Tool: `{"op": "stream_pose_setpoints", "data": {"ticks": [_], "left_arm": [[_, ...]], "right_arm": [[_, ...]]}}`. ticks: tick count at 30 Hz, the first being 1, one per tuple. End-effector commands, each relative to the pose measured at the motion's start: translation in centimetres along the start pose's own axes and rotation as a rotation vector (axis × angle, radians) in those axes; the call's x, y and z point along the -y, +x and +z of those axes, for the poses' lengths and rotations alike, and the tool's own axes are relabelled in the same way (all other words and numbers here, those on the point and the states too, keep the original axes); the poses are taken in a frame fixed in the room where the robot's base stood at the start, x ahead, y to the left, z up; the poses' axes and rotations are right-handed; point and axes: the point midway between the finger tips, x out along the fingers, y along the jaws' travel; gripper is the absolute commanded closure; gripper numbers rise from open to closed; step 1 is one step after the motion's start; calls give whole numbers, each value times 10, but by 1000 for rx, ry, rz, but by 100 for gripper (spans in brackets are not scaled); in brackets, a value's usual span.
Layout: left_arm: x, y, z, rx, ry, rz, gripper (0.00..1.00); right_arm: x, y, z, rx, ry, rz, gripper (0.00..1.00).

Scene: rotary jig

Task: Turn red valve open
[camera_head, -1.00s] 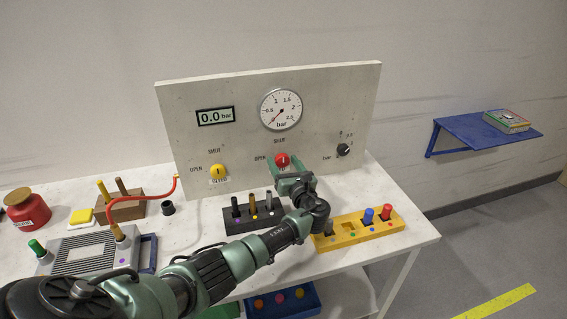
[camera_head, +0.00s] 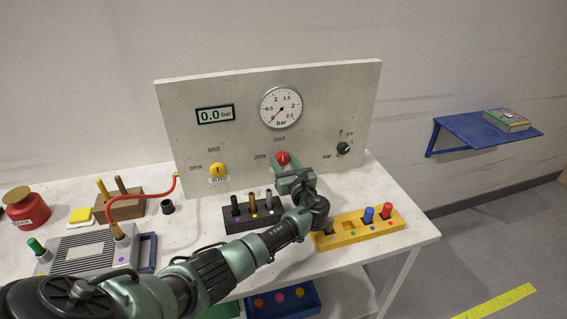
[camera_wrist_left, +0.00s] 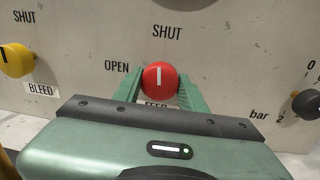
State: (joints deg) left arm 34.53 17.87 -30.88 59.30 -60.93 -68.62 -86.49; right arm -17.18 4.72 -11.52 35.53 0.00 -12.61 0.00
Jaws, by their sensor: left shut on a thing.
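The red valve (camera_head: 282,159) is a round knob on the upright panel, between the OPEN and SHUT labels and under the gauge. In the left wrist view the red valve (camera_wrist_left: 159,78) has a white mark pointing up, toward SHUT. My left gripper (camera_head: 285,168) is at the valve, with its green fingers on both sides of the knob, shut on it; the fingers (camera_wrist_left: 160,88) also show in the left wrist view. The label under the knob is partly hidden by the gripper. My right gripper is not in view.
A yellow bleed valve (camera_head: 218,170) is to the left on the panel and a black knob (camera_head: 344,149) to the right. The gauge (camera_head: 281,109) points near 0; the display (camera_head: 215,115) reads 0.0 bar. A black rack (camera_head: 240,221) and yellow tray (camera_head: 360,232) stand below.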

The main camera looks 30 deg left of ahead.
Motion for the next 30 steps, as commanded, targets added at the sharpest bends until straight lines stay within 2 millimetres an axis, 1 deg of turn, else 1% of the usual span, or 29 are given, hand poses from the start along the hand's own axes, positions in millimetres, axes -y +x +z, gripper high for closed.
{"op": "stream_pose_setpoints", "data": {"ticks": [17, 30], "left_arm": [[0, 0, -3, -35, -522, -5, 99], [0, 0, -4, -62, -939, -9, 99]], "right_arm": [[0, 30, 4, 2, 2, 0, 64], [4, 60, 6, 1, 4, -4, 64]]}}
